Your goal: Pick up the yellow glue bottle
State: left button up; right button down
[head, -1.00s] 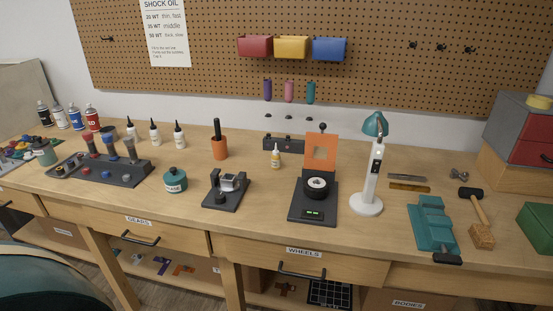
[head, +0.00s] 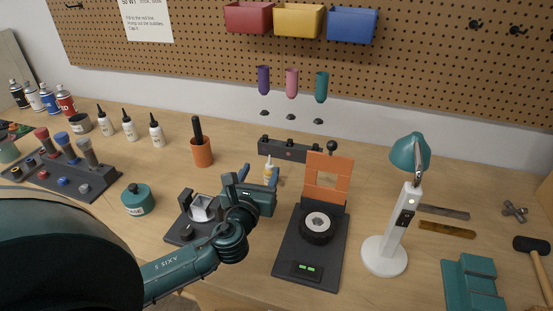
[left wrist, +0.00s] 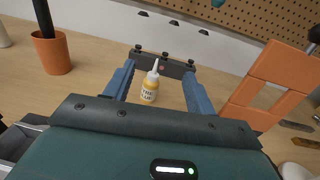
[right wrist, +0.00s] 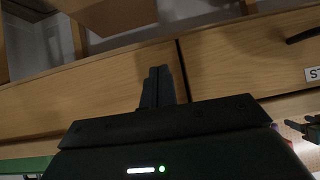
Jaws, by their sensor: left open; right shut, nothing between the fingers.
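The yellow glue bottle (head: 269,174) with a white tip stands upright on the workbench, partly hidden behind my left gripper in the head view. My left gripper (head: 260,171) is open, with its blue fingers pointing toward the bottle. In the left wrist view the bottle (left wrist: 150,91) shows between the two open fingers (left wrist: 159,70), nearer the left finger; I cannot tell if it is within their reach. My right gripper (right wrist: 157,70) is shut and empty in the right wrist view, before the wooden drawer fronts. It is out of the head view.
An orange-backed scale (head: 298,252) stands right of the left gripper, with a white lamp (head: 384,256) beyond. A dark block (head: 289,150) lies behind the bottle. An orange cup (head: 202,152) and a teal jar (head: 138,199) stand to the left.

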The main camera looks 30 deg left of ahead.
pick_arm(q)
jog(key=b, duration=0.2)
send_near(268, 176)
jog(key=shift+x, duration=1.2)
jog(key=shift+w+a, duration=0.1)
jog(key=shift+w, duration=0.15)
jog(key=shift+w+a, duration=0.1)
jog(key=shift+w, duration=0.5)
jog(key=x, duration=0.4)
jog(key=shift+w+a, duration=0.1)
jog(key=shift+w, duration=0.25)
jog(key=shift+w+a+p, duration=0.2)
jog(key=shift+w+p, duration=0.1)
jog(key=shift+w, duration=0.25)
pick_arm(e)
jog(key=shift+w+f, duration=0.2)
jog(key=shift+f, duration=0.25)
